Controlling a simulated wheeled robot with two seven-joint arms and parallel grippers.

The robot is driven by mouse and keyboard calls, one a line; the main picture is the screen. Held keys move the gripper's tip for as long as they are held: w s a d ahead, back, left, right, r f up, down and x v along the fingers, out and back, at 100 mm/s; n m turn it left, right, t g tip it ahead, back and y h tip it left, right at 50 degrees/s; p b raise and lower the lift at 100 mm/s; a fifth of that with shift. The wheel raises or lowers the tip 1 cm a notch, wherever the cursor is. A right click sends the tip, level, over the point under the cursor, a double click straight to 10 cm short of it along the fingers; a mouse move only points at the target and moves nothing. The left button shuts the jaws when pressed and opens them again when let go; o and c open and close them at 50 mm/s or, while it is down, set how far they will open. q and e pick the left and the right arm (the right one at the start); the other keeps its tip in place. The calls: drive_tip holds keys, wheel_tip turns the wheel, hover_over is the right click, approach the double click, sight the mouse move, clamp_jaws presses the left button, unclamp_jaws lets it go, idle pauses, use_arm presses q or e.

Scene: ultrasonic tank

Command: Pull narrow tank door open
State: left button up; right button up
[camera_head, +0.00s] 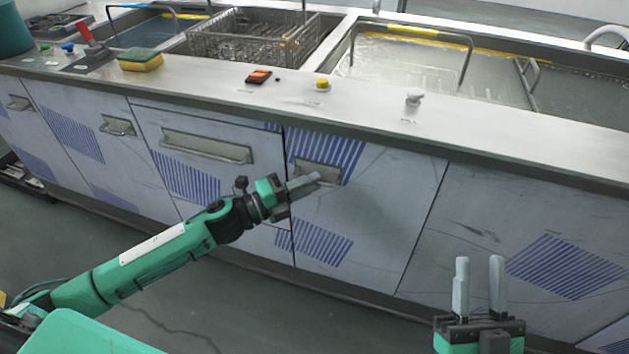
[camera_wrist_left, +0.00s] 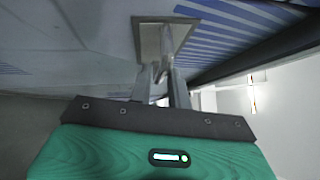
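The narrow tank door (camera_head: 385,215) is a pale panel with blue stripes, flush with the cabinet front. Its bar handle (camera_head: 331,180) sits on a plate at the door's upper left; the plate also shows in the left wrist view (camera_wrist_left: 146,42). My left gripper (camera_head: 306,183) is at this handle, its fingers pointing toward the door. In the left wrist view its fingers (camera_wrist_left: 161,82) lie either side of the handle bar with a narrow gap. Whether they press on it is unclear. My right gripper (camera_head: 478,275) is open and empty, fingers up, before the panel further right.
A wide drawer front (camera_head: 190,165) with a long handle adjoins on the left, with more handled doors beyond. The counter above holds a sponge (camera_head: 140,60), knobs, a wire basket (camera_head: 250,37) and tanks. Floor before the cabinet is clear.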

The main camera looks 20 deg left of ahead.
use_arm(q)
drive_tip(key=shift+x, duration=0.85)
drive_tip(key=shift+c, duration=0.4)
clamp_jaws()
